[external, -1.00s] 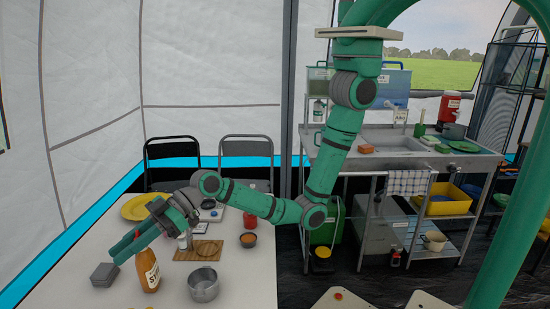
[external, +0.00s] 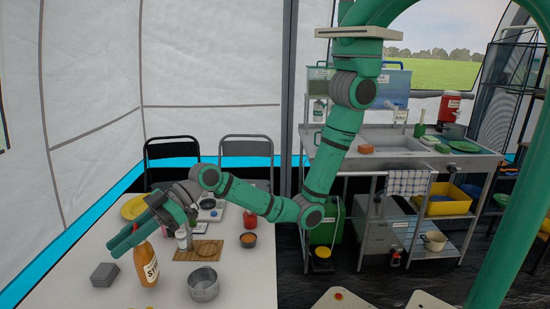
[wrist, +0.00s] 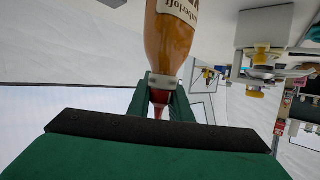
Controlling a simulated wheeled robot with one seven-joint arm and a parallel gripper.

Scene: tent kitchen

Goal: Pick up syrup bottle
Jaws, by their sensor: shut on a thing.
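The syrup bottle (external: 147,268) is an amber bottle with a white label, upright at the front left of the white table in the external view. My gripper (external: 126,243) is at its neck from above and behind. In the wrist view the bottle (wrist: 170,38) enters from the top edge with its neck between the green fingers of my gripper (wrist: 160,88). The fingers are shut on the neck. Whether its base touches the table is hard to tell.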

